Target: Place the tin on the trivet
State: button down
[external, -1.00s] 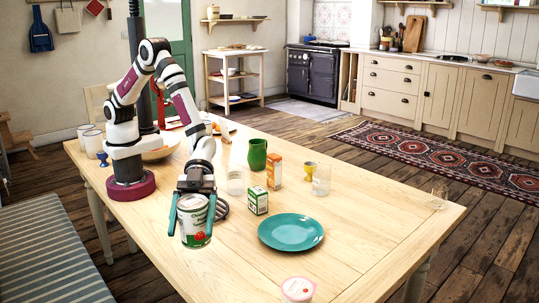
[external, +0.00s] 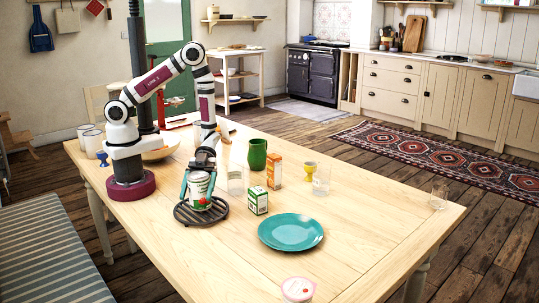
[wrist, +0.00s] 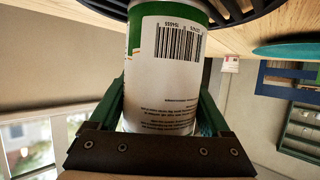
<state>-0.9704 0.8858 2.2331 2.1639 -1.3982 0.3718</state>
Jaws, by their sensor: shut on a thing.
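The tin (external: 200,190), white and green with a red picture, stands upright over the dark round slatted trivet (external: 222,213). Its base looks to be on or just above the slats; I cannot tell which. My gripper (external: 197,182) is shut on the tin, with its green fingers on either side. In the wrist view the tin (wrist: 165,70) fills the middle, barcode side showing, between the fingers, with the dark trivet (wrist: 240,12) at its base end.
A small green and white carton (external: 258,201) stands just right of the trivet, near a clear glass (external: 235,180). A teal plate (external: 291,232) lies further right. A green vase (external: 257,154), an orange carton (external: 274,170) and a yellow cup (external: 310,170) stand behind.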

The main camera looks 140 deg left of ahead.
jog(key=shift+f, duration=0.35)
grip_release()
jog(key=shift+f, duration=0.1)
jog(key=v, duration=1.2)
